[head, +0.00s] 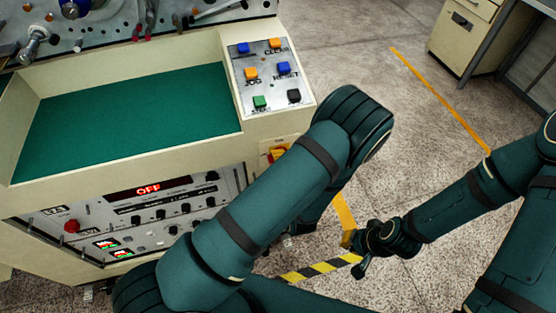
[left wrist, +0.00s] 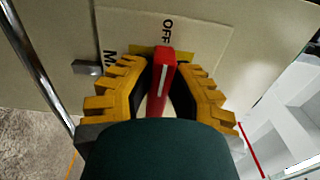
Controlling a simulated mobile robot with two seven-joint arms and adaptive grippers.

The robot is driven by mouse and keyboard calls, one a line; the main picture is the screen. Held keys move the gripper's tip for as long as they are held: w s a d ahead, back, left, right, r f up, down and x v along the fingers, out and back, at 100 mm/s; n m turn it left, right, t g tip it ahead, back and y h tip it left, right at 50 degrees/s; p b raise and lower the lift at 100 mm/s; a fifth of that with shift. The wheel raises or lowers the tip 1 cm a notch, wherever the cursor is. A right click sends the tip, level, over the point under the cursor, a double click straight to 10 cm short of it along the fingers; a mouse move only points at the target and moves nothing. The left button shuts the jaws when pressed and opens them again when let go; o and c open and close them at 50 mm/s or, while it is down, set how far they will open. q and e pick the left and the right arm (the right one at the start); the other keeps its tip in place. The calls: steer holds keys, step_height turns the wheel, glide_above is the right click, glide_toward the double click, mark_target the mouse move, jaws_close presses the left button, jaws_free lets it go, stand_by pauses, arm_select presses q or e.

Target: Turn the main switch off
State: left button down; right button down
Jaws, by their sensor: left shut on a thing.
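The main switch has a red handle (left wrist: 161,78) with a white line on a yellow plate (left wrist: 188,56), seen in the left wrist view. The handle's far end points at the OFF lettering (left wrist: 167,31). My left gripper (left wrist: 160,88) has its yellow fingers on both sides of the handle and is shut on it. In the head view a bit of red and yellow at the switch (head: 279,152) shows beside my left arm, which hides most of that gripper. My right gripper (head: 366,250) hangs over the floor, small and dark; its fingers are unclear.
A panel display (head: 148,189) on the machine reads OFF in red. A button panel (head: 267,75) and a green-lined tray (head: 120,110) are above it. A cabinet (head: 460,35) stands at the back right. The floor between is clear, with yellow tape.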

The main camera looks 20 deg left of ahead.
stand_by(0.3)
arm_select(q)
steer(key=shift+r, duration=0.1)
steer(key=c, duration=0.9)
jaws_free()
steer(key=v, duration=1.2)
